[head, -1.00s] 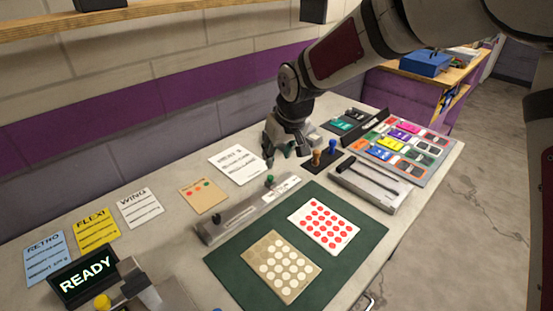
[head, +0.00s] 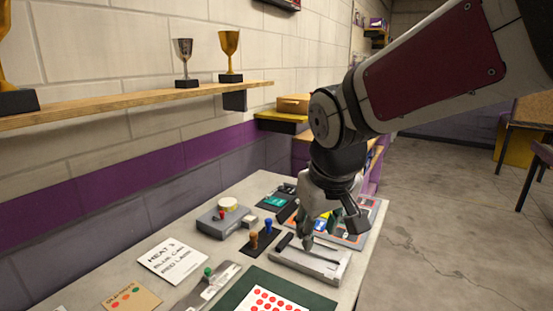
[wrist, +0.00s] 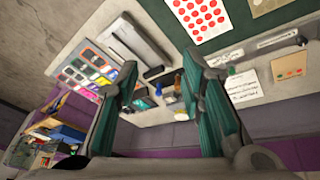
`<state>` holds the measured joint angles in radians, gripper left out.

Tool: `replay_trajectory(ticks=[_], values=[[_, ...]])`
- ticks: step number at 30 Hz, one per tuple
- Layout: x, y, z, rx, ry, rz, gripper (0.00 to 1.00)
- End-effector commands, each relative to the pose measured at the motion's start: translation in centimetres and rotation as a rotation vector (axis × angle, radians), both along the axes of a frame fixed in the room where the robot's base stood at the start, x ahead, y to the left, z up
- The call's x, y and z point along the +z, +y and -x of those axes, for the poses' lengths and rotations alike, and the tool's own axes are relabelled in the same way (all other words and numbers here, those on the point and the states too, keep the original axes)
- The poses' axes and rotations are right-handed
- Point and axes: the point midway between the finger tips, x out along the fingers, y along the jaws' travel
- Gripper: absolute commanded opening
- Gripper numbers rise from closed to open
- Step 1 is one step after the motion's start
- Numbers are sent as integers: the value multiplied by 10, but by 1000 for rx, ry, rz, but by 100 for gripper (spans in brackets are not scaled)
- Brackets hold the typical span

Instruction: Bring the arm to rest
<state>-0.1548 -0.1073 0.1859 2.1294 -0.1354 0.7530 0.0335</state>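My arm reaches in from the upper right of the head view, bent at the elbow with the hand hanging down. My gripper (head: 320,230) is in front of the grey tray (head: 322,265) with a dark bar and the coloured card board (head: 365,222); its height above the bench is hard to tell. In the wrist view my gripper (wrist: 160,66) shows two green-padded fingers well apart with nothing held between them. The hand hides part of the card board in the head view.
The bench (head: 120,235) carries a grey device with a red knob (head: 222,218), two stamps on a dark stand (head: 260,240), a white heat card (head: 172,260) and a green mat (head: 235,292). A shelf (head: 130,98) with trophies runs along the wall. Open floor (head: 440,200) lies right.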

Motion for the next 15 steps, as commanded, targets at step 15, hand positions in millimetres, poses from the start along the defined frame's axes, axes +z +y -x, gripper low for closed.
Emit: replay_trajectory(ticks=[15], values=[[8, -114, 171, -326, -3, -91, 36]])
